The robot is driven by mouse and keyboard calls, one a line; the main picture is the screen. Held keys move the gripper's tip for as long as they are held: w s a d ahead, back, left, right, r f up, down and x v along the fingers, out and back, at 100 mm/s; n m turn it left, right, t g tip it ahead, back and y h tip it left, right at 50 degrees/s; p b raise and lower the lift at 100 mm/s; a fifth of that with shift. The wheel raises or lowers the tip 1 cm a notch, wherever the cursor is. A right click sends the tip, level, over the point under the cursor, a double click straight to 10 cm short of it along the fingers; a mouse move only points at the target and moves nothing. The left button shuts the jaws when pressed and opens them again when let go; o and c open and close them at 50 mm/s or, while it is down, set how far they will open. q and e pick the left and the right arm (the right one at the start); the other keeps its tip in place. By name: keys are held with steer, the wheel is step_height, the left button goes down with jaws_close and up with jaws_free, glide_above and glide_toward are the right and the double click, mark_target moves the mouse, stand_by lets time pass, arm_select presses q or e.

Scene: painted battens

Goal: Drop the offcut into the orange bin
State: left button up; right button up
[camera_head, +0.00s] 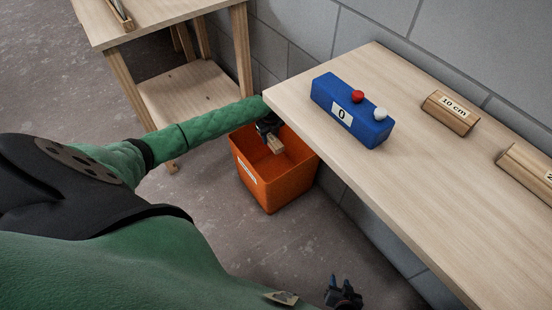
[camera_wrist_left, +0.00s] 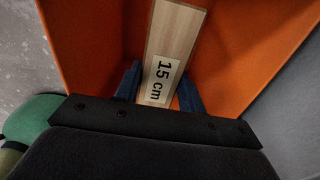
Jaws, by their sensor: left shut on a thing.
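The offcut (camera_wrist_left: 178,35) is a pale wooden piece with a "15 cm" label. My left gripper (camera_wrist_left: 160,88) is shut on it, with a blue finger on each side. In the head view my left gripper (camera_head: 269,132) and the end of the offcut (camera_head: 277,146) are over the mouth of the orange bin (camera_head: 275,192). The bin stands on the floor, and its orange walls (camera_wrist_left: 85,35) surround the offcut in the left wrist view. I cannot tell how deep the offcut is. My right gripper (camera_head: 343,293) is at the bottom edge, partly cut off; its opening is unclear.
A wooden bench (camera_head: 400,195) to the right holds a blue box (camera_head: 350,110) with a red and a white button and a "0" label. A "10 cm" block (camera_head: 450,112) and another block (camera_head: 528,172) lie farther right. A wooden table (camera_head: 150,20) stands at the upper left.

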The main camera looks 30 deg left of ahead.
arm_select(q)
steer(key=shift+f, duration=0.15)
arm_select(e)
steer(key=shift+w+r, duration=0.1)
steer(key=shift+w, duration=0.15)
arm_select(q)
steer(key=o, duration=1.1)
steer(key=shift+r, duration=1.35)
step_height(320, 180, up, 4)
steer(key=shift+f+p, duration=0.15)
steer(key=shift+p, duration=0.2)
steer(key=shift+r, duration=0.7)
arm_select(e)
steer(key=shift+g, duration=0.7)
steer(key=shift+s+d+f, duration=0.1)
steer(key=shift+s+f, duration=0.75)
steer(key=shift+s, duration=0.2)
steer(key=shift+s+d+f, duration=0.1)
steer(key=shift+s+f, duration=0.75)
steer(key=shift+s, duration=0.15)
